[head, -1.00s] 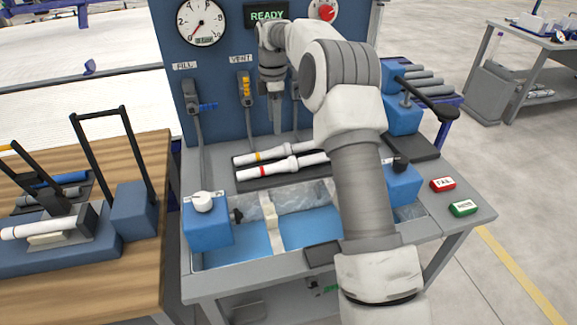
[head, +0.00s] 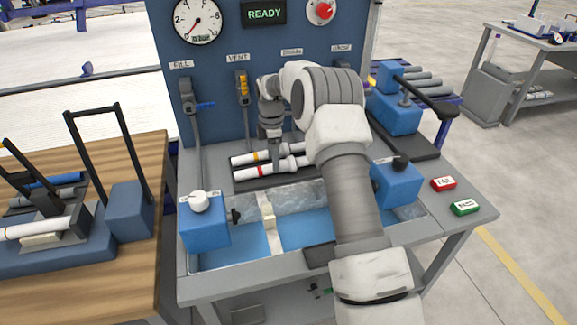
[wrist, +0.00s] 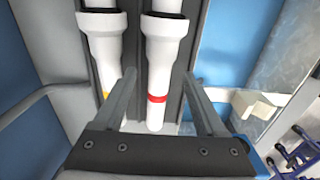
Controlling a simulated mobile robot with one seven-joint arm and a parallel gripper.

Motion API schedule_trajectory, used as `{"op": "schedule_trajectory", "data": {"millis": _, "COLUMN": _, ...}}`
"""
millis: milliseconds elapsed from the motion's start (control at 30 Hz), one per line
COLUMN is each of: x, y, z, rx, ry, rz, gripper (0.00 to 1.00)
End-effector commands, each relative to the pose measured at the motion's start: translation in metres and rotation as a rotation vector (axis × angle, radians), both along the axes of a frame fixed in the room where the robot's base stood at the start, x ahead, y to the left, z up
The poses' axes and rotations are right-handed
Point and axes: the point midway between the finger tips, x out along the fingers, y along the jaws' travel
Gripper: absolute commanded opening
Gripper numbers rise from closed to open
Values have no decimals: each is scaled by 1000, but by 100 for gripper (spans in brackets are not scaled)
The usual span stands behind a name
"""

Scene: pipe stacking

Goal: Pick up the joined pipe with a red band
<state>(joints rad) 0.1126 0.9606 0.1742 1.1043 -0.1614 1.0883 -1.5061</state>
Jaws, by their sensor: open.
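The joined white pipe with a red band (head: 250,173) lies on a dark rack on the test bench, in front of a similar pipe with a yellow band (head: 244,158). In the wrist view the red-banded pipe (wrist: 158,75) runs between my two fingers, its red band close to them. The yellow-banded pipe (wrist: 103,45) is to its left, outside the left finger. My gripper (wrist: 160,74) is open and holds nothing. In the head view my gripper (head: 276,168) points down over the rack, and my arm hides the pipes' right ends.
A water tank (head: 230,252) with blue clamp blocks (head: 205,222) lies in front of the rack. A blue panel (head: 225,75) with valve levers stands behind. Red (head: 443,184) and green (head: 465,207) buttons sit at the right. A wooden table (head: 140,225) is at the left.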

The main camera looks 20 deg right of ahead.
Motion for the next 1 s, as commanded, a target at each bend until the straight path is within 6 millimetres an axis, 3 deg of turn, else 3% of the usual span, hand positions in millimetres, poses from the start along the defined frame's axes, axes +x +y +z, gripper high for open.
{"op": "schedule_trajectory", "data": {"millis": 133, "x": 0, "y": 0, "z": -24, "rx": 0, "ry": 3, "rz": 0, "gripper": 74}}
{"op": "schedule_trajectory", "data": {"millis": 400, "x": 0, "y": 0, "z": -28, "rx": 0, "ry": 1, "rz": 0, "gripper": 72}}
{"op": "schedule_trajectory", "data": {"millis": 800, "x": 0, "y": 0, "z": -28, "rx": 0, "ry": 1, "rz": 0, "gripper": 0}}
{"op": "schedule_trajectory", "data": {"millis": 1000, "x": 0, "y": 0, "z": -27, "rx": 0, "ry": 0, "rz": 0, "gripper": 0}}
